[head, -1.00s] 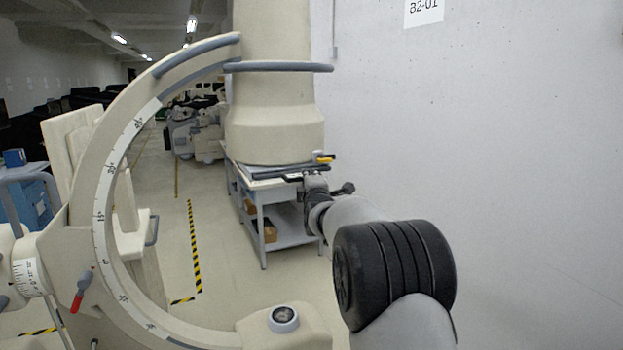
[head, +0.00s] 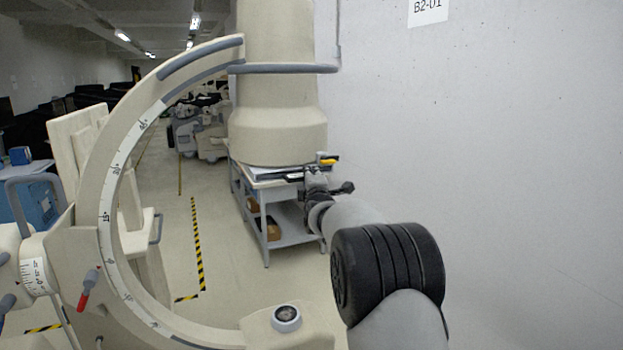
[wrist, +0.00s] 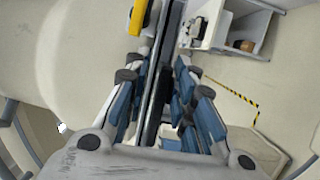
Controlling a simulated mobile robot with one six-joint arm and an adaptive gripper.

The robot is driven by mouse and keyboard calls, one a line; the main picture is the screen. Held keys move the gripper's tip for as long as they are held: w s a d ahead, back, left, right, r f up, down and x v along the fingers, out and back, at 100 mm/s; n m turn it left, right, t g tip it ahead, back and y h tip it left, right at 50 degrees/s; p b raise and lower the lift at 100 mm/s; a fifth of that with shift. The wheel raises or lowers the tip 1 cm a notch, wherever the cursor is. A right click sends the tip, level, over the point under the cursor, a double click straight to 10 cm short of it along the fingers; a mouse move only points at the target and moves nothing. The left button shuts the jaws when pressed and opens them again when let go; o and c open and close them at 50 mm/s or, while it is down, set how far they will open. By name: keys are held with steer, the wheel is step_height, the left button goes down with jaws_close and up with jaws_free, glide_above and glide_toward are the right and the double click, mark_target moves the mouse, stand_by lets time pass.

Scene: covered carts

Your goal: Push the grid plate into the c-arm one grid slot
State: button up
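The c-arm (head: 108,185) is a large cream arc at the left of the head view; its cream column head (head: 278,135) hangs above a cart. Under that head is a thin dark plate edge, which I take as the grid plate (head: 294,177), with a yellow piece (head: 328,161) beside it. My gripper (head: 313,176) is at this edge, small and partly hidden by my arm. In the wrist view my gripper (wrist: 162,65) has blue-padded fingers on both sides of a long dark strip, likely the plate (wrist: 158,90). Contact with the pads is unclear. The yellow piece (wrist: 138,17) is at upper left.
A grey-topped cart (head: 263,183) with brown boxes on its lower shelf stands below the head. A cream base block with a round dial (head: 286,317) is in front. Striped floor tape (head: 198,245) crosses open floor.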

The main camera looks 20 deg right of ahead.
steer(key=shift+o, duration=0.6)
steer(key=shift+f, duration=0.25)
steer(key=v, duration=1.2)
steer(key=shift+r, duration=0.25)
steer(key=shift+a, duration=0.1)
steer(key=s+a+f+m+g+y+b, duration=0.1)
steer(key=s+a+f+m+g+b, duration=0.15)
steer(key=s+a+f, duration=0.35)
steer(key=s+a+f+m+g+y+b, duration=0.1)
steer(key=s+f+m+g+y+b, duration=0.2)
steer(key=s, duration=0.4)
steer(key=s+a+f+m+g+b, duration=0.1)
steer(key=s+a+f+m+b, duration=0.1)
steer(key=s+a+f+b, duration=0.4)
steer(key=s+f+m+g+b, duration=0.2)
steer(key=s+f, duration=0.3)
steer(key=s, duration=0.4)
steer(key=s+a+f+m+g+b, duration=0.1)
steer(key=s+f+m+g+b, duration=0.1)
steer(key=s+f, duration=0.4)
steer(key=s+a+f+m+g+b, duration=0.1)
steer(key=s+f, duration=0.4)
steer(key=s, duration=0.7)
steer(key=shift+s+f+m+g+y+b, duration=0.15)
steer(key=shift+s+m+g+y+b, duration=0.3)
steer(key=shift+m+g, duration=0.6)
